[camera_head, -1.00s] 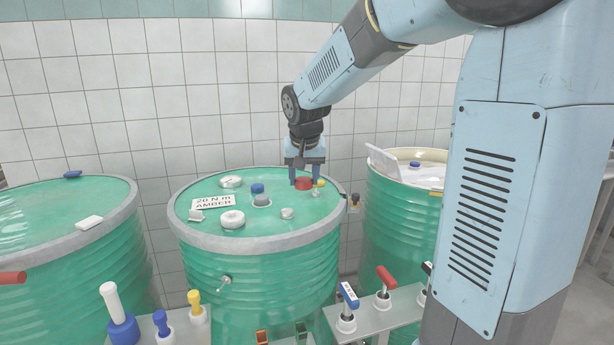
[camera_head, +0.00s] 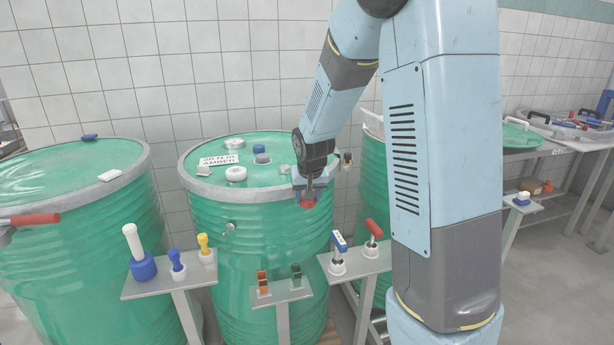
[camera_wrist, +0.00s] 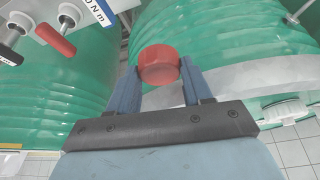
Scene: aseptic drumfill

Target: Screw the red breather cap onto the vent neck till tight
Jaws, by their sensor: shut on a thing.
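My gripper (camera_head: 308,190) is shut on the red breather cap (camera_head: 308,204), which hangs at the front right rim of the middle green drum (camera_head: 240,230). In the wrist view the red cap (camera_wrist: 159,65) sits between the two blue fingertips (camera_wrist: 158,76), with the drum's pale rim band behind it. On the drum lid stand a blue-topped grey fitting (camera_head: 261,157), a short grey fitting (camera_head: 284,169) and two white caps, one of them nearer (camera_head: 236,174). I cannot tell which fitting is the vent neck; my gripper hides part of the lid's right side.
A label card (camera_head: 218,160) lies on the lid. Small shelves in front hold blue and yellow tools (camera_head: 177,262), orange and green clips (camera_head: 263,283), and blue- and red-handled tools (camera_head: 374,230). Another green drum (camera_head: 70,240) stands left. A bench (camera_head: 560,150) is at right.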

